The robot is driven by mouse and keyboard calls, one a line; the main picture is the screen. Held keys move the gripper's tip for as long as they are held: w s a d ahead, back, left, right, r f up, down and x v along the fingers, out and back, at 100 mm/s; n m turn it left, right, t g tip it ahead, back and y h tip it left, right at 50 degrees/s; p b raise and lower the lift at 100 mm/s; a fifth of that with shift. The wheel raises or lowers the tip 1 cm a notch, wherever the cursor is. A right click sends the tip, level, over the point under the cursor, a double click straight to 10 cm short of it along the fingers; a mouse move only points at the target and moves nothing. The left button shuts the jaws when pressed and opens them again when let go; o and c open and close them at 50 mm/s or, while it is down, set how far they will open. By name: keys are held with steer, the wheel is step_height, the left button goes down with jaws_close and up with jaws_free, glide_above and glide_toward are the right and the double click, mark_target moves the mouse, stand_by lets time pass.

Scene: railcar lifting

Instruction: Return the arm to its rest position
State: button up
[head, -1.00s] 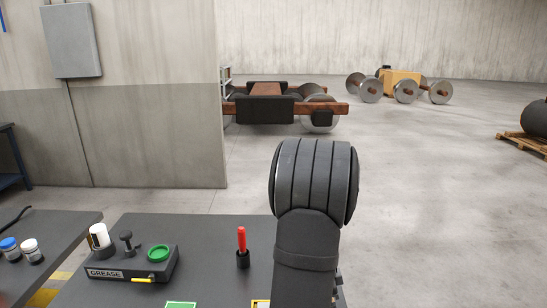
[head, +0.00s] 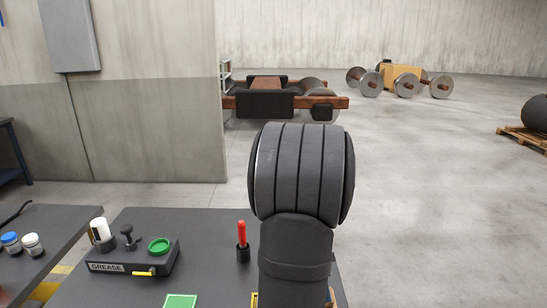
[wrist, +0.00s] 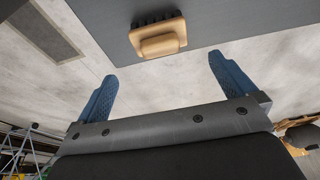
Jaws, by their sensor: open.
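My gripper (wrist: 166,88) shows in the wrist view with its two blue ridged fingers spread wide apart. Nothing is between them. Beyond the fingertips, at the top of that view, a brush (wrist: 160,36) with a pale wooden back and dark bristles is at the edge of a dark grey surface (wrist: 110,14), apart from the fingers. In the head view my dark arm (head: 302,178) rises over the right part of the bench (head: 205,222). The gripper itself does not show there.
The bench holds a grease tray (head: 133,258) with a green-topped round item (head: 159,246) and a red-handled tool (head: 242,234) upright in a holder. A concrete wall (head: 150,125) stands behind. A railcar bogie (head: 265,100) and wheelsets (head: 400,82) lie beyond. Open floor is at right.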

steer(key=x, duration=1)
steer(key=shift+f, duration=0.3)
step_height(320, 180, up, 4)
steer(key=shift+r, duration=0.1)
steer(key=s+d+r, duration=0.7)
steer(key=s+d, duration=0.1)
steer(key=s, duration=0.1)
steer(key=w+a+n+t, duration=0.1)
steer(key=w+a+n, duration=0.2)
steer(key=a, duration=0.8)
steer(key=w+a+n+t+y, duration=0.1)
steer(key=w+a+n, duration=0.2)
steer(key=a+n, duration=0.3)
steer(key=a, duration=0.5)
steer(key=shift+w+a, duration=0.2)
steer(key=shift+w, duration=0.05)
steer(key=shift+a+f, duration=0.1)
steer(key=shift+f, duration=0.1)
